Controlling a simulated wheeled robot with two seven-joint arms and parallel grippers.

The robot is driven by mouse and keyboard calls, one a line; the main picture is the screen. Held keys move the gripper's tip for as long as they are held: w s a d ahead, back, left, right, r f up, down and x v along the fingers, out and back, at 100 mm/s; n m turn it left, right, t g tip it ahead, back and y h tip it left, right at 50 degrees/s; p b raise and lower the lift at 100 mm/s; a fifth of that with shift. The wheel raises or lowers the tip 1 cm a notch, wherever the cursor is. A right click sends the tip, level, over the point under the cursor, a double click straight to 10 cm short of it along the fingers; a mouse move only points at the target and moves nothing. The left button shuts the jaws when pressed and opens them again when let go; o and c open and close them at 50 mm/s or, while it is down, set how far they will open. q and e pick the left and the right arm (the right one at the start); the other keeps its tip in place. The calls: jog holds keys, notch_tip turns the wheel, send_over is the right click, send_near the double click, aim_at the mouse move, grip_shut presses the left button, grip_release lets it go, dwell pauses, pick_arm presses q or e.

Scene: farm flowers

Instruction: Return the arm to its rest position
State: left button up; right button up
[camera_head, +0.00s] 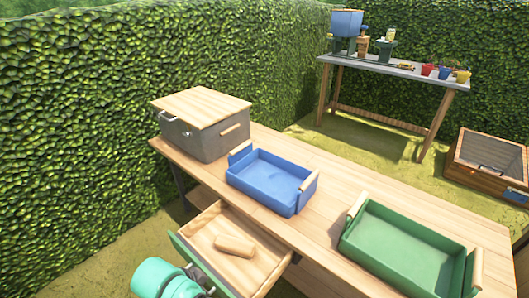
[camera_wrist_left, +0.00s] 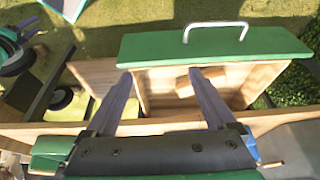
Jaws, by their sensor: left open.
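My left arm (camera_head: 175,280) shows at the bottom left of the head view, beside the open drawer; its gripper is not clear there. In the left wrist view my left gripper (camera_wrist_left: 160,74) is open, with two grey fingers apart and nothing held. The pulled-out drawer (camera_head: 266,265) has a green front (camera_wrist_left: 160,46) with a metal handle (camera_wrist_left: 216,25). A wooden block (camera_head: 234,245) lies inside the drawer; it also shows in the left wrist view (camera_wrist_left: 184,87), partly hidden by a finger.
The wooden table (camera_head: 330,185) holds a grey box (camera_head: 205,140) with a wooden lid, a blue tray (camera_head: 270,180) and a green tray (camera_head: 400,245). A hedge (camera_head: 110,80) stands behind. A second table (camera_head: 400,70) with pots and a wooden crate (camera_head: 485,160) are farther off.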

pick_arm(q)
jog(key=s+a+n+y, duration=0.2)
jog(key=s+a+n, duration=0.35)
jog(key=a, duration=0.35)
jog(key=s+f+g+p, duration=0.1)
jog(key=s+f+p, duration=0.15)
jog(key=f, duration=0.75)
jog(key=s+f+p, duration=0.1)
jog(key=f+p, duration=0.2)
jog(key=f, duration=0.7)
jog(key=s+a+f+p, duration=0.1)
jog(key=s+f, duration=0.3)
jog(key=s, duration=0.3)
jog(key=s+a+f+g+p, duration=0.1)
jog(key=s+f+p, duration=0.1)
jog(key=s+f, duration=0.3)
jog(key=s, duration=0.3)
jog(key=shift+s+a, duration=0.25)
jog(key=shift+a, duration=0.15)
